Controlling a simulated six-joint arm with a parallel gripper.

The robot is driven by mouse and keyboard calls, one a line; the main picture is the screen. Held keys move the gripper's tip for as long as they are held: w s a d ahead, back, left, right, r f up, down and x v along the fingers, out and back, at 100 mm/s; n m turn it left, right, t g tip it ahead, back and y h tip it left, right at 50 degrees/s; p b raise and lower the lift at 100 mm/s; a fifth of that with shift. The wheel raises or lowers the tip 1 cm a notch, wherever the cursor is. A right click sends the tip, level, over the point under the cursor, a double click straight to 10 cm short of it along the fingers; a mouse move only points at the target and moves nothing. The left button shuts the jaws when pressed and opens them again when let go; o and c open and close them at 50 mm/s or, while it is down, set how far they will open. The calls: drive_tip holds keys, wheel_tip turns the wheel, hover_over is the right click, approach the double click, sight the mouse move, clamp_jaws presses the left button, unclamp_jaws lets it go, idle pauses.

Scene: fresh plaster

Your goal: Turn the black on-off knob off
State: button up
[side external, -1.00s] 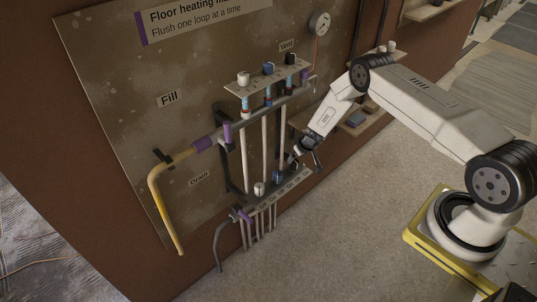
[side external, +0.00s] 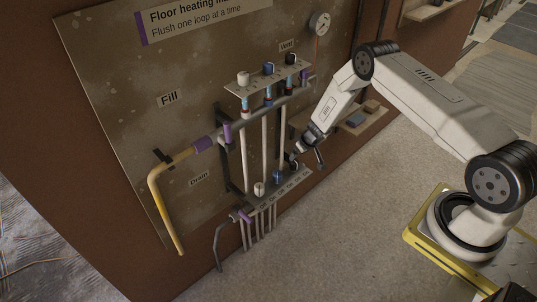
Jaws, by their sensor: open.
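My gripper (side external: 308,156) is open at the right end of the lower shelf (side external: 270,199), just above and to the right of a dark knob (side external: 292,160) there. I cannot tell whether a finger touches this knob, and which way it is turned is too small to read. To its left on the same shelf stand a blue knob (side external: 277,176) and a white knob (side external: 259,189). The shelf's front carries small labels that look like on and off marks. Another black knob (side external: 291,59) stands on the upper shelf, away from my gripper.
The upper shelf also holds a white knob (side external: 243,78) and a blue knob (side external: 268,69). Vertical pipes join the shelves. A yellow pipe (side external: 158,200) bends down at left. A gauge (side external: 320,23) hangs above. The floor in front is clear.

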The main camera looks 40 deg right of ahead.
sight(295, 161)
drive_tip(key=shift+s+a+f+m, duration=0.15)
drive_tip(key=shift+s+a+m, duration=0.05)
drive_tip(key=shift+m, duration=0.1)
idle(0.4)
drive_tip(key=shift+s+a+m+g+h, duration=0.1)
drive_tip(key=shift+m+g+h, duration=0.2)
drive_tip(key=shift+m+g, duration=0.25)
drive_tip(key=shift+m, duration=0.45)
drive_tip(key=shift+w+a+m+t+h, duration=0.15)
drive_tip(key=shift+w+m+t+h, duration=0.25)
drive_tip(key=shift+w+m, duration=0.1)
idle(0.5)
drive_tip(key=shift+f, duration=0.25)
drive_tip(key=shift+x, duration=3.6)
